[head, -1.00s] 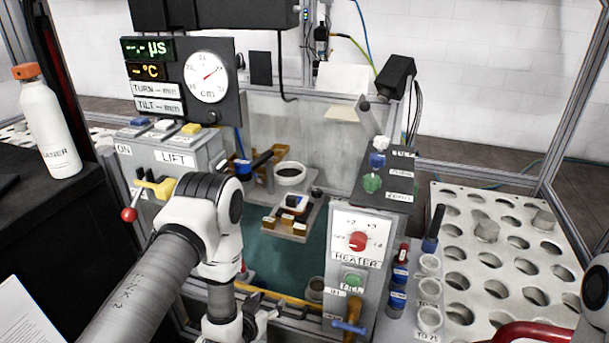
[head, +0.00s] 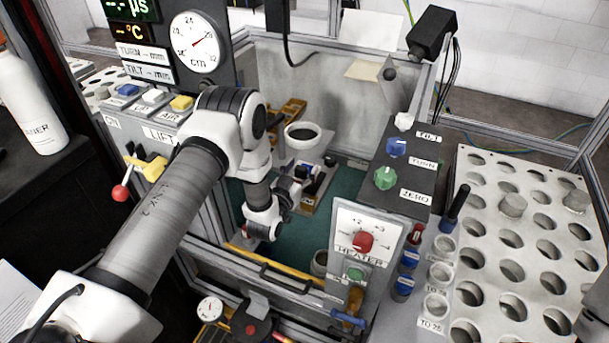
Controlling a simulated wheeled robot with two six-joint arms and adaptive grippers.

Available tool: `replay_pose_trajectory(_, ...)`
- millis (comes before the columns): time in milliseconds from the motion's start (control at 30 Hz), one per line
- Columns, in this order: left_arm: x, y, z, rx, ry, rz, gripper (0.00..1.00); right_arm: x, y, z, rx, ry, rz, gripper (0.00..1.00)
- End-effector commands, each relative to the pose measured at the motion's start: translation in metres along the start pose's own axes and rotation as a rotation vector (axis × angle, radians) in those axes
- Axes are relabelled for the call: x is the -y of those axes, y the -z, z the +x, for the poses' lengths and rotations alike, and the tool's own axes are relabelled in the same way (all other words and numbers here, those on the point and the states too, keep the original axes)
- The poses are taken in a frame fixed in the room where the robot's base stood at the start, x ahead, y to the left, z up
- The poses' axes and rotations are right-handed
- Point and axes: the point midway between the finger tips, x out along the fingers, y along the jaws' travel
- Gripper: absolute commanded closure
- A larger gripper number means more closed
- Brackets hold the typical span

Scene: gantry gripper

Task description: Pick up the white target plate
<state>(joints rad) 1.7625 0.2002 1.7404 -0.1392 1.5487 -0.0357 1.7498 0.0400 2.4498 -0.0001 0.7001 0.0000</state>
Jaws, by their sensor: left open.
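I cannot clearly make out the white target plate. A light-coloured stage (head: 325,178) inside the bay carries small dark and brown blocks, and my left gripper partly hides it. My left gripper (head: 307,178) reaches over the bay wall and is at the stage's near left side. Its jaws are open, small and dark against the blocks, and I see nothing held between them. Whether they touch anything on the stage cannot be told. A white round cup (head: 303,131) with dark contents stands just behind the gripper. My right gripper is out of view.
The heater panel (head: 362,240) stands at the bay's front right, with a knob panel (head: 400,175) behind it. A yellow bar (head: 270,268) runs along the front edge. A white rack with holes (head: 520,245) fills the right. A white bottle (head: 28,105) stands left.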

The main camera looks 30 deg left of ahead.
Motion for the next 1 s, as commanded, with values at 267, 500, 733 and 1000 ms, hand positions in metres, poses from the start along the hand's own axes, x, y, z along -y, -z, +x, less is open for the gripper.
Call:
replay_pose_trajectory(267, 0.0, 0.001, 0.01, 0.001, 0.0, -0.001, 0.38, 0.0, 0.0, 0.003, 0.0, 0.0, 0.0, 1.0)
replay_pose_trajectory(500, 0.0, 0.0, 0.009, 0.002, 0.0, -0.001, 1.0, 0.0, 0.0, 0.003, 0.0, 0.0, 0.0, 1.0)
replay_pose_trajectory(733, 0.0, 0.0, 0.009, 0.003, 0.0, -0.001, 1.0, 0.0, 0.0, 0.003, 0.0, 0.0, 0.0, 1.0)
replay_pose_trajectory(1000, 0.0, 0.013, 0.009, 0.002, 0.0, -0.001, 1.0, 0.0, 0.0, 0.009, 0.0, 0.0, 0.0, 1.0)
